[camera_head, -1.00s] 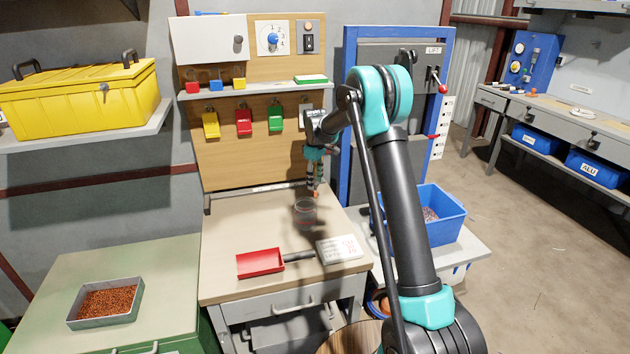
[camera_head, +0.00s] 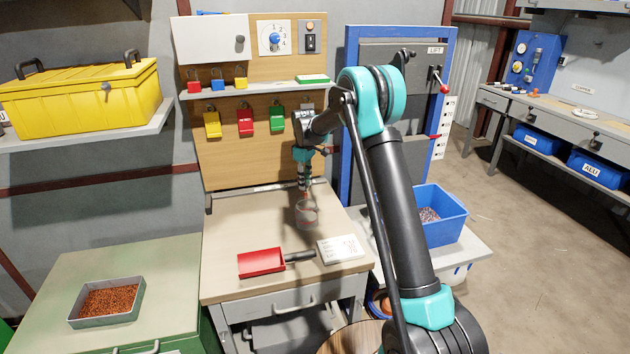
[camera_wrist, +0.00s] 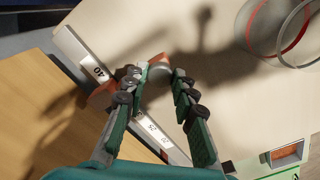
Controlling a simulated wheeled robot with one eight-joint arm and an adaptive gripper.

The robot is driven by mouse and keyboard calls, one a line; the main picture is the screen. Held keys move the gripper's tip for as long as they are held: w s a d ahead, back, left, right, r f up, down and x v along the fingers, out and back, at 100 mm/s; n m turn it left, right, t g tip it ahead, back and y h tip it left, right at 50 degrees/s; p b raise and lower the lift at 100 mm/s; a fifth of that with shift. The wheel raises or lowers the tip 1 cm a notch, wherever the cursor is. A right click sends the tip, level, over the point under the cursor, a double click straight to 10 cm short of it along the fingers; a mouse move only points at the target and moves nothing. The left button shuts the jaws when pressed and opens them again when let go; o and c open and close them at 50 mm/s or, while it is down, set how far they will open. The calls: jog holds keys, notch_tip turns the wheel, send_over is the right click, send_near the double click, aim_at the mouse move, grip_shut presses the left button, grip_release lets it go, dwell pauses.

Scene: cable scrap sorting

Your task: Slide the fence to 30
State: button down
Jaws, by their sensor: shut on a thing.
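My gripper (camera_head: 304,188) points down at the rail (camera_head: 262,188) along the back of the wooden bench. In the wrist view my gripper (camera_wrist: 160,80) is shut on the fence, which seems to be a copper-orange piece (camera_wrist: 182,58) with a grey rounded part between the fingertips. A pale scale strip (camera_wrist: 72,43) runs diagonally beneath it. The mark 40 shows on the upper-left side of the fingers, and 25 and 20 on the lower-right side. The stretch between 40 and 25 is hidden by the fingers, so the exact reading cannot be told.
A clear cup (camera_head: 307,214) stands on the bench just in front of my gripper. A red scoop (camera_head: 262,263) and a white display plate (camera_head: 341,249) lie nearer the front. Padlocks (camera_head: 246,121) hang on the board behind. The bench's left part is clear.

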jog(key=a, duration=0.1)
jog(key=s+a, duration=0.1)
jog(key=a, duration=0.3)
jog(key=shift+s+a, duration=0.15)
jog(key=shift+s, duration=0.1)
jog(key=c, duration=1.2)
grip_release()
notch_tip(320, 180, up, 12)
